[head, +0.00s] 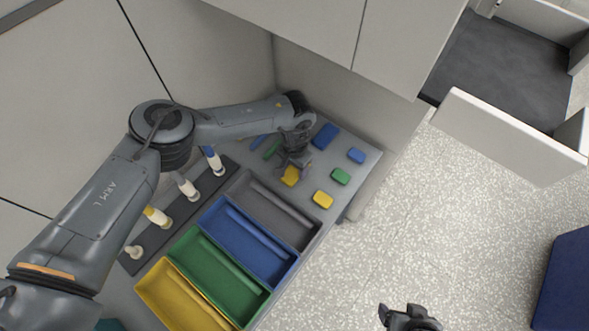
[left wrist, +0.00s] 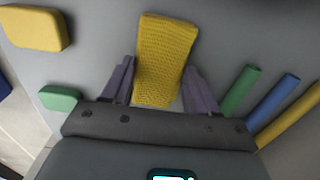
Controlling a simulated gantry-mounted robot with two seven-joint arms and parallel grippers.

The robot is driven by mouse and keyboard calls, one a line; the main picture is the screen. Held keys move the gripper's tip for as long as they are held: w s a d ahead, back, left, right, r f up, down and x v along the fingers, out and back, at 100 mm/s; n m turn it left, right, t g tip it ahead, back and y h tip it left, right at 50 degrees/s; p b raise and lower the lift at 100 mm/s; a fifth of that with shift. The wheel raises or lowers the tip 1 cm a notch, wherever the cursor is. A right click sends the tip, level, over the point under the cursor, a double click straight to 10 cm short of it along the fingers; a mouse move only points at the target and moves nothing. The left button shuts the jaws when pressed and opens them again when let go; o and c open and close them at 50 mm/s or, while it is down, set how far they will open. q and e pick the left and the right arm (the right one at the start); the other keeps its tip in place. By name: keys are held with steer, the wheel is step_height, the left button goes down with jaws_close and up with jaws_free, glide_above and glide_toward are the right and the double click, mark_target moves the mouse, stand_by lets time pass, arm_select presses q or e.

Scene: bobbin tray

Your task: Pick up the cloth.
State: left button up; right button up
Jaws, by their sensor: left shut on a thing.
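The yellow woven cloth (left wrist: 165,55) lies between the two fingers of my left gripper (left wrist: 159,72) in the left wrist view, its far end reaching past the fingertips. In the head view the yellow cloth (head: 290,177) shows just below my left gripper (head: 292,163), at the grey table's back part. The left gripper is shut on the cloth, which appears at table level; whether it is lifted at all I cannot tell. My right gripper (head: 410,318) shows only partly at the bottom edge of the head view, over the floor, away from the table.
Blue, green and yellow blocks, such as the green block (head: 340,176) and yellow block (head: 323,200), lie right of the cloth. Coloured sticks (left wrist: 272,100) lie on the other side. A grey bin (head: 250,196), blue, green and yellow bins and a bobbin rack (head: 172,212) stand nearer.

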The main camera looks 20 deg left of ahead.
arm_select(q)
step_height(320, 180, up, 5)
steer(key=shift+f+p, duration=0.2)
steer(key=shift+p, duration=0.25)
steer(key=w+d+r, duration=0.1)
steer(key=d+r, duration=0.2)
steer(key=d, duration=0.2)
steer(key=w+d+r+b, duration=0.1)
steer(key=w+d+r, duration=0.1)
steer(key=d, duration=0.4)
steer(key=shift+w+r, duration=0.2)
steer(key=shift+r, duration=0.5)
